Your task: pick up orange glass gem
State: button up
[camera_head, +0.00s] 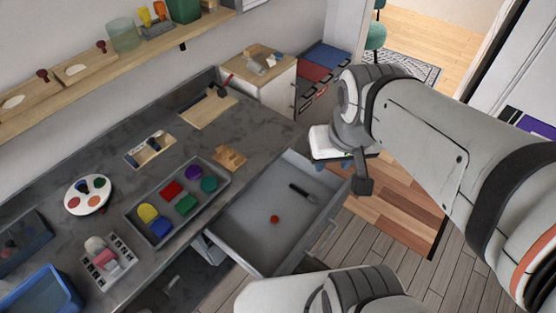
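A small red-orange round piece (274,219) lies on the floor of the open grey drawer (245,232); it looks like the orange glass gem, but it is too small to be sure. My gripper (332,165) is above the drawer's far right end, up and to the right of this piece and well apart from it. My wrist hides most of the gripper, and I cannot tell how far its fingers are apart. I see nothing held in it.
A dark slim tool (302,193) lies in the drawer. On the counter above are a grey tray (133,216) of coloured blocks, a paint palette (88,194), a wooden piece (229,158) and a blue bin (42,295). The drawer's front wall stands beside open floor.

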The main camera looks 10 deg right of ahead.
aim_at(273, 219)
jog(key=z, duration=1.1)
jog(key=k, duration=1.5)
jog(key=u, duration=0.75)
jog(key=i, duration=1)
